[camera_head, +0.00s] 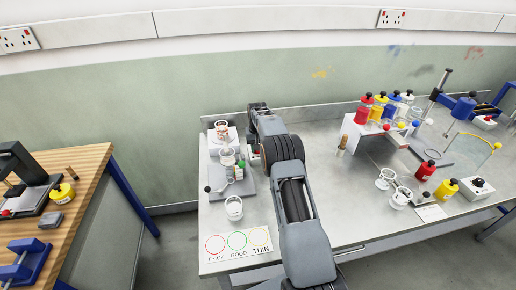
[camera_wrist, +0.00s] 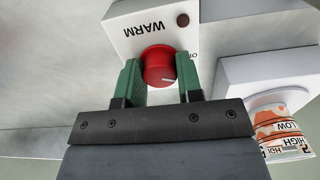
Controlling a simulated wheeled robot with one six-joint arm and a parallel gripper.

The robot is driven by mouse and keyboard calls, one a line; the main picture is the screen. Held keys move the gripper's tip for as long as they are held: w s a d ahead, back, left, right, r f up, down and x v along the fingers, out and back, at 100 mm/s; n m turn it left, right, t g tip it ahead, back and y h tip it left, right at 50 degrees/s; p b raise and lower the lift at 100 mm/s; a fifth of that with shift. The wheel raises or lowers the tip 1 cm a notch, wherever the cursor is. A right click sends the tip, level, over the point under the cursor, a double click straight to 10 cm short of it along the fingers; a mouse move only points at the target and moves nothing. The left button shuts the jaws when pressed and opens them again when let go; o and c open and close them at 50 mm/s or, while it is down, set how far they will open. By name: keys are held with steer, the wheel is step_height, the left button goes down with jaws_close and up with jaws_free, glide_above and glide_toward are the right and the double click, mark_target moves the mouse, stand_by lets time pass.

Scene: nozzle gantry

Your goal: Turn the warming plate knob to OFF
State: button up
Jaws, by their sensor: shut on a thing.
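The red warming plate knob (camera_wrist: 158,66) sits on a white box face (camera_wrist: 150,28) marked WARM, with a dark red lamp beside the word. My gripper (camera_wrist: 159,75) has its green fingers on either side of the knob and is shut on it. A pale mark on the knob points to the right in the wrist view. A second label at the knob's right is mostly hidden by a finger. In the head view my arm reaches over the table's left part, and I cannot make out the knob there.
A cup with HIGH and LOW bands (camera_wrist: 283,130) stands by a white block in the wrist view. In the head view, a white cup (camera_head: 234,209) and a THICK/GOOD/THIN card (camera_head: 238,244) lie near the front left. Colored bottles (camera_head: 363,109) stand on a rack at right.

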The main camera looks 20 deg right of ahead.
steer(key=shift+n, duration=2.3)
steer(key=o, duration=0.9)
steer(key=shift+r, duration=0.1)
step_height(320, 180, up, 14)
steer(key=shift+f, duration=0.2)
